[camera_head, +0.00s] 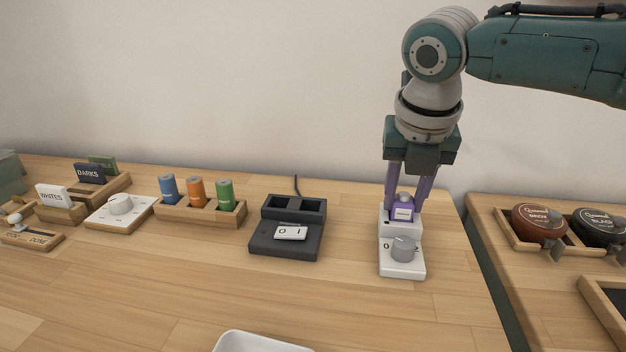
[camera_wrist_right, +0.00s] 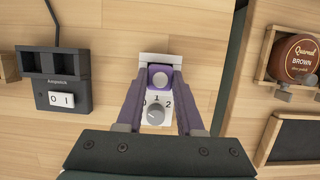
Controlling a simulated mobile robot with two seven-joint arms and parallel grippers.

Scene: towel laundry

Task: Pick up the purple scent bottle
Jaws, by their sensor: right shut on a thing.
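The purple scent bottle (camera_head: 403,211) has a pale label and a grey cap. It stands upright at the back of a white dispenser base (camera_head: 402,269) with a grey knob. My right gripper (camera_head: 404,205) comes down from above, with its purple fingers on either side of the bottle, shut on it. In the right wrist view the bottle (camera_wrist_right: 160,77) shows from above between the fingertips of the right gripper (camera_wrist_right: 159,82), and the numbered base (camera_wrist_right: 172,120) lies under it. My left gripper is in neither view.
A black two-slot device (camera_head: 286,245) with a 0/1 switch stands left of the base. Further left are a wooden rack (camera_head: 200,212) of coloured cans and a white knob box (camera_head: 120,211). Shoe polish tins (camera_head: 538,223) sit on another table, right. The front tabletop is mostly clear.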

